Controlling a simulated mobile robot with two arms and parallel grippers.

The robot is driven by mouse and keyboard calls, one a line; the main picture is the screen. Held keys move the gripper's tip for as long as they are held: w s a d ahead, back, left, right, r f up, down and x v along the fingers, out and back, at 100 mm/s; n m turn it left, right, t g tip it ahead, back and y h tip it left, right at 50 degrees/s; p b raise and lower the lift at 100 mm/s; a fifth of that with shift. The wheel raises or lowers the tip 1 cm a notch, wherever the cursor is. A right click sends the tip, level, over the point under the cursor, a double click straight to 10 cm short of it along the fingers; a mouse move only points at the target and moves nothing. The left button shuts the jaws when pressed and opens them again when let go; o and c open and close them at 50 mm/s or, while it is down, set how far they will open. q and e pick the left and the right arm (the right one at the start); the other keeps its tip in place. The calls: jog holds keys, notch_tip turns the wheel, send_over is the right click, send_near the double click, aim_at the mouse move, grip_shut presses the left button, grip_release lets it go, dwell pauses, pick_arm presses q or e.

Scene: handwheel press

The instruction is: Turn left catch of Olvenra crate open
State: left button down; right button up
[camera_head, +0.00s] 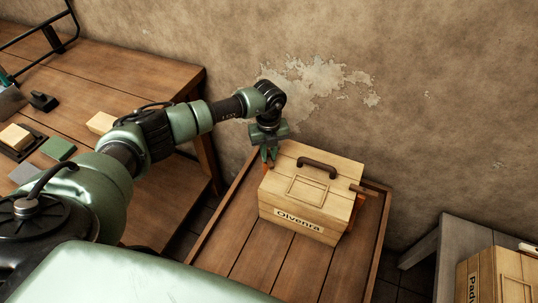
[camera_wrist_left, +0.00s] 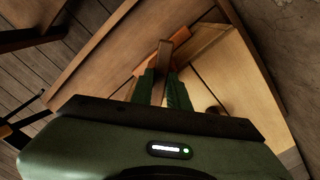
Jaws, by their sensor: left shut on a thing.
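The Olvenra crate (camera_head: 296,213) is a pale wooden box with a closed lid, a dark handle on top and its name on the front. My left gripper (camera_head: 267,160) points down at the crate's left side, its fingers shut on the left catch. In the left wrist view the left catch (camera_wrist_left: 170,50) is a brown wooden bar by an orange plate, between my green fingertips (camera_wrist_left: 163,76). The fingers hide part of it, so its exact angle is hard to tell. The right catch (camera_head: 369,190) sticks out at the crate's right side. My right gripper is not in view.
The crate stands on a wooden table with a raised rim (camera_head: 228,208); its front boards are clear. A workbench (camera_head: 130,77) with blocks and tools is at left. Another labelled crate (camera_head: 492,279) stands on a grey table at lower right. A plaster wall rises behind.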

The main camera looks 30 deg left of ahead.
aim_at(268, 157)
pick_arm(q)
jog(key=m+b, duration=0.2)
jog(key=m, duration=0.3)
jog(key=shift+a+f, duration=0.1)
jog(key=shift+m+b, duration=0.45)
jog(key=shift+m, duration=0.95)
jog(key=c, duration=1.4)
grip_release()
jog(key=shift+o, duration=0.2)
notch_tip(268, 157, up, 8)
jog(key=shift+b, duration=0.35)
jog(key=shift+s+a, duration=0.1)
